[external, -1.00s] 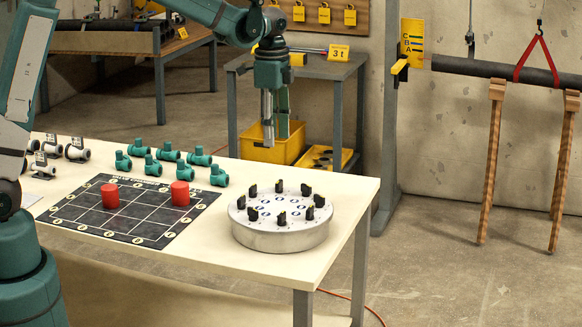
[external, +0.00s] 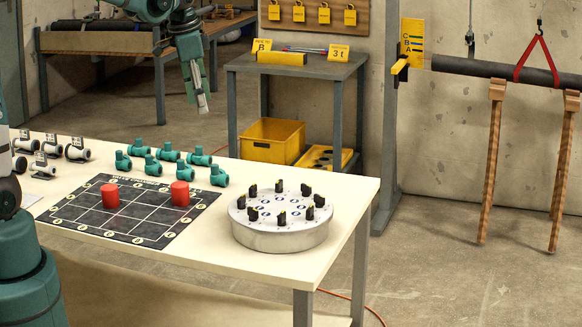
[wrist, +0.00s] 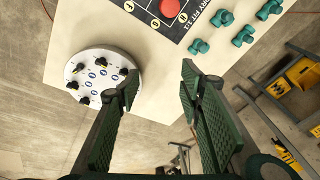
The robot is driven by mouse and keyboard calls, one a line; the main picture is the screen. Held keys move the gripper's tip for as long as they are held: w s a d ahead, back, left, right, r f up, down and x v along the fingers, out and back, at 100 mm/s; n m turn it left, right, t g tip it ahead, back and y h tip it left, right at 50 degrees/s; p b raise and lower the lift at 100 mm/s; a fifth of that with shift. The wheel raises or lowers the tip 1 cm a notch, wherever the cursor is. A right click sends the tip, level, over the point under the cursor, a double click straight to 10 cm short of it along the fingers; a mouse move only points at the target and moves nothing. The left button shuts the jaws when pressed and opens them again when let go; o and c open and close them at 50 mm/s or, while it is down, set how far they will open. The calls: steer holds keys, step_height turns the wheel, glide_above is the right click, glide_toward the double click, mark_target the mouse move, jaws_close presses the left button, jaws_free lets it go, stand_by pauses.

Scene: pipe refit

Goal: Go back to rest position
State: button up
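My gripper (external: 203,106) hangs in the air above the far side of the workbench, pointing down, clear of the green fittings. In the wrist view my gripper (wrist: 157,85) has its two green fingers spread apart with nothing between them. The cream workbench (external: 320,265) stands below it.
The bench holds a round grey turntable (external: 280,235) with black knobs, a black grid mat (external: 150,228) with two red cylinders (external: 180,193), several green fittings (external: 168,152) and white fittings (external: 77,149). A grey side table (external: 310,66) and yellow bin (external: 272,141) stand behind. Right, a dark pipe (external: 490,69) hangs.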

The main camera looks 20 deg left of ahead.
steer(key=s+a+n+t, duration=0.2)
steer(key=s+a+n, duration=0.3)
steer(key=s+a, duration=0.5)
steer(key=s+a+f+n+t+y, duration=0.1)
steer(key=s+a+n+t, duration=0.1)
steer(key=s+a+n, duration=0.4)
steer(key=shift+s+a+f+n+t, duration=0.15)
steer(key=shift+s+a+n+t, duration=0.2)
steer(key=shift+s+a, duration=2.8)
steer(key=shift+w+a, duration=1.05)
